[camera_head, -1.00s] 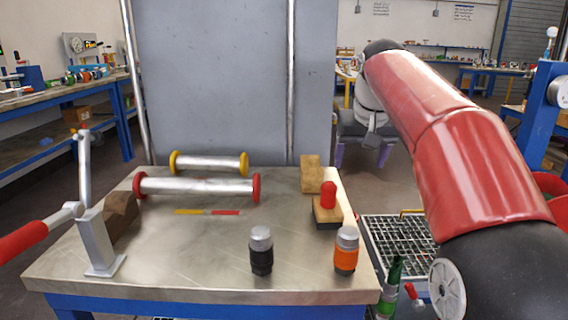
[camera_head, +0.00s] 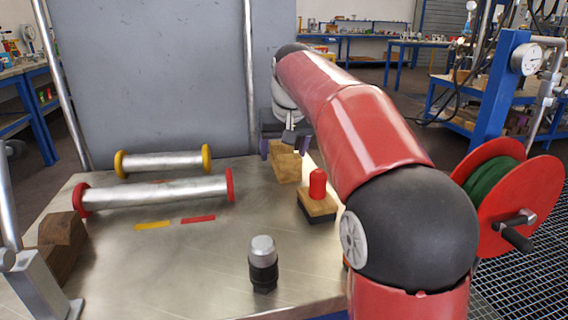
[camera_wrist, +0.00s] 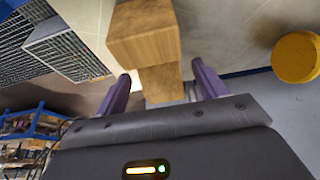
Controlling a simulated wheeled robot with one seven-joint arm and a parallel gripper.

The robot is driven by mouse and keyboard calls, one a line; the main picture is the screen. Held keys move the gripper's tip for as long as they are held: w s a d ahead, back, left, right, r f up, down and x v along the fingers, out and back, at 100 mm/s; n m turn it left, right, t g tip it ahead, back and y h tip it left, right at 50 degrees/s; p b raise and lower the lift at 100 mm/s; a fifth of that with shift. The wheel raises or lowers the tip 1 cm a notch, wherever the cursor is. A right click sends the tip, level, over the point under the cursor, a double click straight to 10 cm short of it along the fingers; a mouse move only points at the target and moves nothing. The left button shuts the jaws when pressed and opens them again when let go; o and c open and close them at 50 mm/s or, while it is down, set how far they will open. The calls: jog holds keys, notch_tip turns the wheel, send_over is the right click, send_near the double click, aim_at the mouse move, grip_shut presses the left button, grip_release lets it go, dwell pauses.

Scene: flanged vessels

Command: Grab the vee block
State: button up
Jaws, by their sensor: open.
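My gripper (camera_wrist: 160,74) is open and holds nothing. I cannot tell whether the fingers touch the block. A darker brown block (camera_head: 62,240) lies at the table's left edge.
A wooden piece with a red knob (camera_head: 317,190) stands close in front of the block. Two metal rollers, yellow-ended (camera_head: 163,162) and red-ended (camera_head: 155,192), lie to the left. A black and silver cylinder (camera_head: 263,262) stands near the front. The table's middle is largely clear.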

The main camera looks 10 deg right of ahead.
jog(key=shift+w+f, duration=0.3)
jog(key=shift+f, duration=0.35)
jog(key=c, duration=1.1)
jog(key=shift+c, duration=0.2)
